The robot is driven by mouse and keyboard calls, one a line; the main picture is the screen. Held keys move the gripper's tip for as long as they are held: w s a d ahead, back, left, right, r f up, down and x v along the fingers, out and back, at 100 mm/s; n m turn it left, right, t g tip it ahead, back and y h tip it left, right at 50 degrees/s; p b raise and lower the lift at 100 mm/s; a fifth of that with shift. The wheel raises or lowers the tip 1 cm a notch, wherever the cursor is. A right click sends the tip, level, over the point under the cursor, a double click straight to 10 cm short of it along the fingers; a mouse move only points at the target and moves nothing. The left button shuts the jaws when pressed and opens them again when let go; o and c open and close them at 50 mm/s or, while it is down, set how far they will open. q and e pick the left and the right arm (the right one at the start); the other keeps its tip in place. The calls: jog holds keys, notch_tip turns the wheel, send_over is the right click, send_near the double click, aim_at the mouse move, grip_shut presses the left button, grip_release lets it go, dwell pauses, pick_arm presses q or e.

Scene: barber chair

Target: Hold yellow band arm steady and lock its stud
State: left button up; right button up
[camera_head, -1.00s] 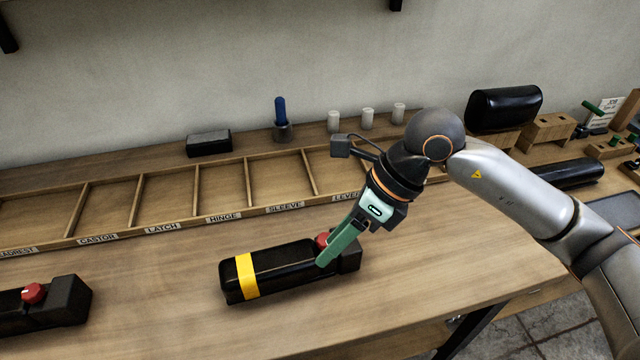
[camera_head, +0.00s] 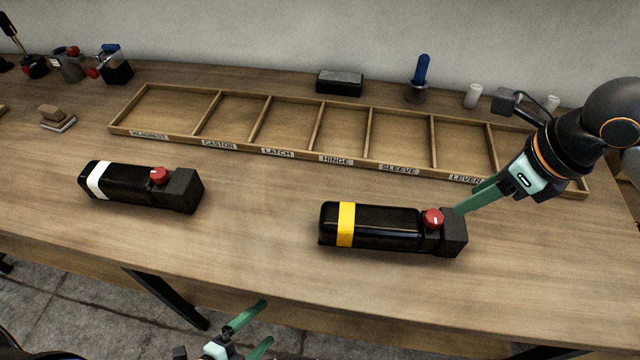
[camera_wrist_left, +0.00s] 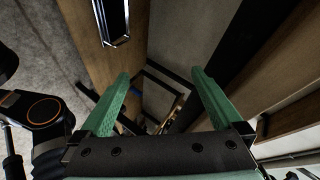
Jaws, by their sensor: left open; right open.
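The yellow band arm (camera_head: 380,229) is a black padded armrest lying on the bench, with a yellow band (camera_head: 345,224) near its left end. Its stud (camera_head: 432,219) is a red knob with a pale mark, beside the dark end block (camera_head: 454,235). My right gripper (camera_head: 458,211) is open; its green fingertips overlap the top of that block, just right of the stud. Whether they touch is unclear. My left gripper (camera_head: 266,323) is open and empty, low in front of the bench edge. Its two spread fingers also show in the left wrist view (camera_wrist_left: 160,95).
A similar black arm with a white band (camera_head: 97,179) and red stud lies to the left. A labelled wooden divider tray (camera_head: 290,155) runs behind both. Small tools stand at the back left. The bench between the two arms is clear.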

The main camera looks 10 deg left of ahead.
pick_arm(q)
jog(key=s+d+r+m+g+h, duration=0.1)
jog(key=d+r+m+g+h, duration=0.2)
jog(key=d+r+m+h, duration=0.6)
jog(key=d+r+m+g+h, duration=0.25)
jog(key=r+m, duration=0.55)
jog(key=m, duration=0.4)
jog(key=w+r+m+g, duration=0.1)
jog(key=w+r+m, duration=0.1)
jog(key=w+m, duration=0.2)
jog(key=w+a+r+m+g+h, duration=0.1)
jog(key=w+r+m, duration=0.2)
jog(key=w, duration=0.5)
jog(key=w+a+r+m+g, duration=0.1)
jog(key=w+r+m, duration=0.2)
jog(key=w+m, duration=0.3)
jog(key=shift+w+a+r, duration=0.1)
jog(key=shift+a+r, duration=0.05)
jog(key=shift+a, duration=0.1)
jog(key=w+m, duration=0.1)
send_near(360, 216)
jog(key=shift+w+d+g, duration=0.2)
jog(key=shift+d+g, duration=0.05)
jog(key=shift+d, duration=0.35)
jog(key=shift+w+d+g, duration=0.2)
jog(key=shift+d, duration=0.4)
jog(key=d, duration=0.7)
jog(key=shift+w+d+f, duration=0.3)
jog(key=shift+w+f, duration=0.05)
jog(key=shift+f, duration=0.05)
